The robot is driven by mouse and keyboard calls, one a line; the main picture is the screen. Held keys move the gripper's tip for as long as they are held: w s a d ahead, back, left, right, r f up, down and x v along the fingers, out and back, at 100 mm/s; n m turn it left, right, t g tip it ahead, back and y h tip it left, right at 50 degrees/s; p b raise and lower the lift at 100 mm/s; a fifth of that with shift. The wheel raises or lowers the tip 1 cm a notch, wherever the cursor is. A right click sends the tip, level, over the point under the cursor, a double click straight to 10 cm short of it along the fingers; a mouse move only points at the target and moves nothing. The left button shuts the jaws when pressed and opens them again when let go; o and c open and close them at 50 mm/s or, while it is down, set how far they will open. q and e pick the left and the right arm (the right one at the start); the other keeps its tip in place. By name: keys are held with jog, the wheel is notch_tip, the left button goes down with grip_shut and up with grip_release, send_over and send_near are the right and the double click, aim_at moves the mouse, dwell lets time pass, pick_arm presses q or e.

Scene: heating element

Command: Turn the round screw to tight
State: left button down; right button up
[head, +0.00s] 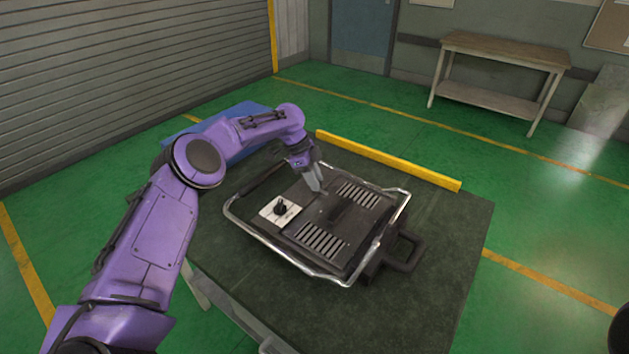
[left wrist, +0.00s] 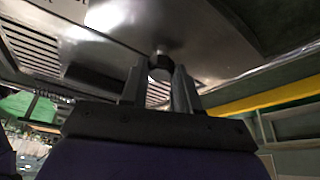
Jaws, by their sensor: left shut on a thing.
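The heating element (head: 335,228) is a dark, flat unit with two slotted vents and a silver tubular frame, lying on a dark-topped table. My left gripper (head: 318,188) reaches down onto its far part, near the upper vent. In the left wrist view, the two fingers of my left gripper (left wrist: 160,82) close around a small round screw (left wrist: 160,63) that stands out from the metal surface. The fingers hide part of the screw, and its tightness cannot be told. In the head view the screw is too small and covered to make out.
A black dial (head: 281,208) on a white plate sits on the unit's left side. A black handle (head: 406,252) sticks out at the right. A yellow bar (head: 388,160) runs along the table's (head: 440,285) far edge. The table's right side is clear.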

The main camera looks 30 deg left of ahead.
dwell(0.4)
pick_arm(q)
jog(key=c, duration=0.8)
grip_release()
jog(key=b+v, duration=0.1)
jog(key=v, duration=0.9)
jog(key=shift+a+r, duration=0.15)
jog(key=shift+r, duration=0.05)
